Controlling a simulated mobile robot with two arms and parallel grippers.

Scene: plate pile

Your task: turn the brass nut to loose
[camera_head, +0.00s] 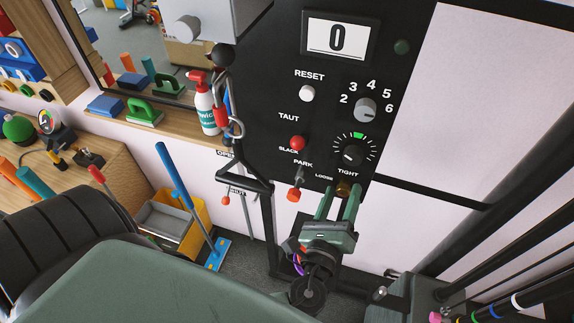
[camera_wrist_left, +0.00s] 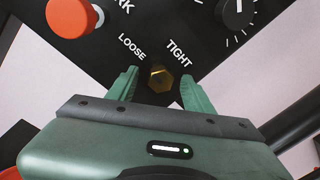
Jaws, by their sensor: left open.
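The brass nut (camera_head: 344,188) sits low on the black panel, below and between the LOOSE and TIGHT labels. It also shows in the left wrist view (camera_wrist_left: 160,80), with its hexagonal face towards the camera. My left gripper (camera_head: 340,197) is at the nut with its two green fingers apart. In the left wrist view the fingertips (camera_wrist_left: 159,74) stand one on each side of the nut, with gaps between them and it. Whether the tips reach past the nut's face is hard to tell. My right gripper is not in view.
The black panel (camera_head: 285,110) also carries a red PARK lever (camera_head: 293,194), a red TAUT/SLACK knob (camera_head: 298,143), a black dial (camera_head: 353,154) and a white RESET button (camera_head: 307,93). A black handle (camera_head: 245,178) hangs left of the gripper. White wall is right of the panel.

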